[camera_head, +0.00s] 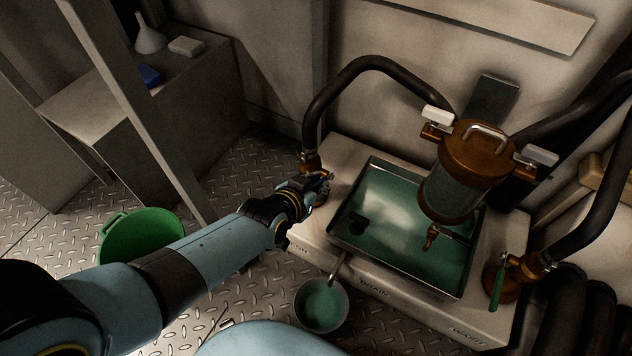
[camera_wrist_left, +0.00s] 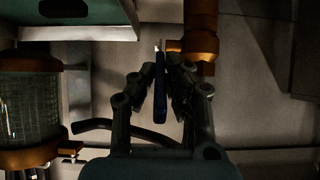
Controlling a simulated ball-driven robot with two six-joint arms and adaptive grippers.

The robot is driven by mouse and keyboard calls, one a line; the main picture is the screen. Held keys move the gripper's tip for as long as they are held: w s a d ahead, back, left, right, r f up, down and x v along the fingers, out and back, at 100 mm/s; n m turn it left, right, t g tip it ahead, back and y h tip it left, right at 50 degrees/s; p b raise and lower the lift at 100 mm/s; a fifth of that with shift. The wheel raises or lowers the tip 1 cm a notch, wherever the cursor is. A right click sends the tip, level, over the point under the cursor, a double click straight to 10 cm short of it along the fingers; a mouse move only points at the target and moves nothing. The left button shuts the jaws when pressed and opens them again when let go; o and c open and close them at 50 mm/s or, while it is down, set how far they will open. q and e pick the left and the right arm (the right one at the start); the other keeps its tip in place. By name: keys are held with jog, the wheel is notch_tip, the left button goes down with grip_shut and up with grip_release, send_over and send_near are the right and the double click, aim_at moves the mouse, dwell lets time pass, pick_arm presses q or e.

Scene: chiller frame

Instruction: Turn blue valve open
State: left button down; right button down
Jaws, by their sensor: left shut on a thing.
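My left gripper (camera_head: 318,184) reaches in from the left to the brass valve fitting (camera_head: 309,160) at the left end of the pale base. In the left wrist view the narrow blue valve handle (camera_wrist_left: 160,95) lies between the two fingers of the gripper (camera_wrist_left: 161,80), which are shut on it. The handle points along the fingers, beside the brass pipe (camera_wrist_left: 203,25). In the head view the gripper hides the blue handle. My right gripper is in neither view.
A metal tray of green liquid (camera_head: 359,180) sits on the base, under a brass-capped strainer (camera_head: 482,150). A green-handled valve (camera_head: 497,288) stands at the right. A black hose (camera_head: 345,72) arches above the left fitting. A small round pan (camera_head: 322,305) and green bucket (camera_head: 145,238) are below.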

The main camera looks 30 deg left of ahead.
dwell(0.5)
pick_arm(q)
jog(key=c, duration=1.4)
grip_release()
jog(key=v, duration=1.2)
jog(key=shift+r, duration=0.1)
